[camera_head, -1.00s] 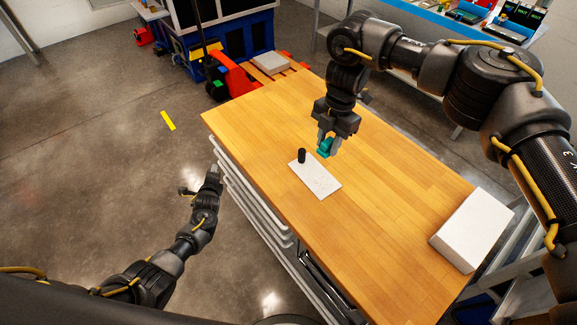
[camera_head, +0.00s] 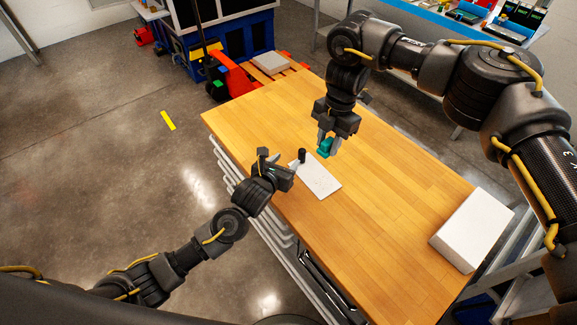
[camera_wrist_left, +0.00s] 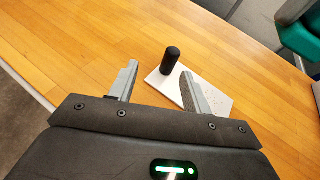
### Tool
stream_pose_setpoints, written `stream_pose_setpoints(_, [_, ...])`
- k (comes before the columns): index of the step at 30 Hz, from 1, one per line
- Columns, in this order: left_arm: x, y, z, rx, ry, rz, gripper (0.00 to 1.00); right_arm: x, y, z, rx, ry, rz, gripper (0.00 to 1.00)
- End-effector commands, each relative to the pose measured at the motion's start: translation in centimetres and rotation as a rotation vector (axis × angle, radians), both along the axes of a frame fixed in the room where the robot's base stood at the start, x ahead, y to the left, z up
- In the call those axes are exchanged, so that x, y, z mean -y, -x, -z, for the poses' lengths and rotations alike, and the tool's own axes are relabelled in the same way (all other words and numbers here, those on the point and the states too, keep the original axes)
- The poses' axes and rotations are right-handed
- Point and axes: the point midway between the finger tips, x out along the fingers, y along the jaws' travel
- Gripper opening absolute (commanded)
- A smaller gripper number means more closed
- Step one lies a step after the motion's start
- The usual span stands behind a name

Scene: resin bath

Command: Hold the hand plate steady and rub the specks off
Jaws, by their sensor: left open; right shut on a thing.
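The hand plate (camera_head: 320,180) is a flat white board lying on the wooden table, with a black upright handle (camera_head: 302,156) at one end. It also shows in the left wrist view (camera_wrist_left: 218,101), with faint small specks on its face and its handle (camera_wrist_left: 170,60) upright. My left gripper (camera_head: 278,160) is open and empty, just left of the handle; in the wrist view its right finger overlaps the plate's near edge. My right gripper (camera_head: 331,141) is shut on a teal block (camera_head: 325,148), held above the plate's far side, apparently clear of it.
The wooden table (camera_head: 400,190) has wide free room around the plate. A white box (camera_head: 472,230) sits at its right end. Drawers run along the table's near side. A red pallet jack (camera_head: 232,80) and a pallet stand beyond the far left corner.

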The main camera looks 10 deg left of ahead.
Motion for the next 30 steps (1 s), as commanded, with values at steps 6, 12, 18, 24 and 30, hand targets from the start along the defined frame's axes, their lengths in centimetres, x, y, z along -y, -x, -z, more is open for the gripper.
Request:
stream_pose_setpoints(6, [1.3, 1.5, 0.0, -0.007, -0.030, 0.050, 0.49, 0.0, 0.0, 0.0, 0.000, 0.000, 0.000, 0.14])
stream_pose_setpoints(12, [1.6, 0.7, 0.3, -0.008, -0.031, 0.049, 0.49, 0.0, 0.0, 0.0, 0.000, 0.000, 0.000, 0.14])
stream_pose_setpoints(18, [2.6, -2.2, 1.5, -0.008, -0.029, 0.046, 0.49, 0.0, 0.0, 0.0, 0.000, 0.000, 0.000, 0.14])
stream_pose_setpoints(24, [3.9, -5.5, 3.0, -0.009, -0.028, 0.046, 0.49, 0.0, 0.0, 0.0, 0.000, 0.000, 0.000, 0.14])
stream_pose_setpoints(30, [4.7, -7.9, 4.0, -0.007, -0.030, 0.046, 0.49, 0.0, 0.0, 0.0, 0.000, 0.000, 0.000, 0.14])
